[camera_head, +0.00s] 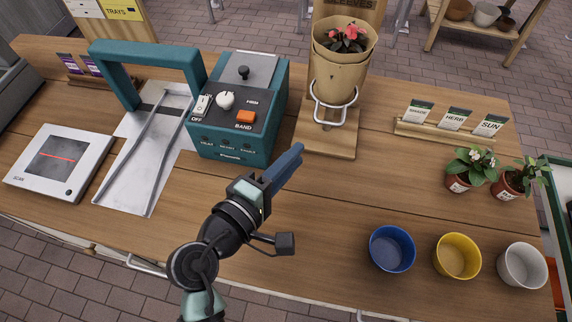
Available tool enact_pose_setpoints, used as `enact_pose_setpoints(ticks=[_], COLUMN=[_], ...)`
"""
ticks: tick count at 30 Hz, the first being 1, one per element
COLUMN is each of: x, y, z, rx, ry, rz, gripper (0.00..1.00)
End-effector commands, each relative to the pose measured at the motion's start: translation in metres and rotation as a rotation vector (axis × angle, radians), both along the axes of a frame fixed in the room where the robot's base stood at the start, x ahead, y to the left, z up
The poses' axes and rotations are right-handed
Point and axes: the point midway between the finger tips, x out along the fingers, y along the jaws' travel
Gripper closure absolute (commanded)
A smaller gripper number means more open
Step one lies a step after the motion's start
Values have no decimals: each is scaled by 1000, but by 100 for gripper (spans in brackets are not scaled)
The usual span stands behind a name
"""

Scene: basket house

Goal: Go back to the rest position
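My gripper (284,168) is above the middle of the wooden counter (300,218), in front of the teal machine and the sleeve stand. Its blue fingers point up and to the right in the view. They overlap from this angle, so any gap between them is hidden. I see nothing hanging from or sticking out of the fingers.
A teal banding machine (238,145) stands left of the gripper, with a scanner (60,162) further left. A sleeve stand (328,142) holds a wrapped pink-flowered plant (340,70). Blue (392,248), yellow (457,255) and white (522,265) pots stand at right, below two potted plants (470,168).

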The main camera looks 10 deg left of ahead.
Motion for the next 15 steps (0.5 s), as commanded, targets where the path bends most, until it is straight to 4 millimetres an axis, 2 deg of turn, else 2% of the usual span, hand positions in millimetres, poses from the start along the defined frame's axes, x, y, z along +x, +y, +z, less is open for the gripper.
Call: enact_pose_setpoints(ticks=[6, 15], x=[-15, -16], y=[6, 6], z=[3, 4], rx=[0, 0], ry=[0, 0], rz=[0, -1], gripper=[75, 75])
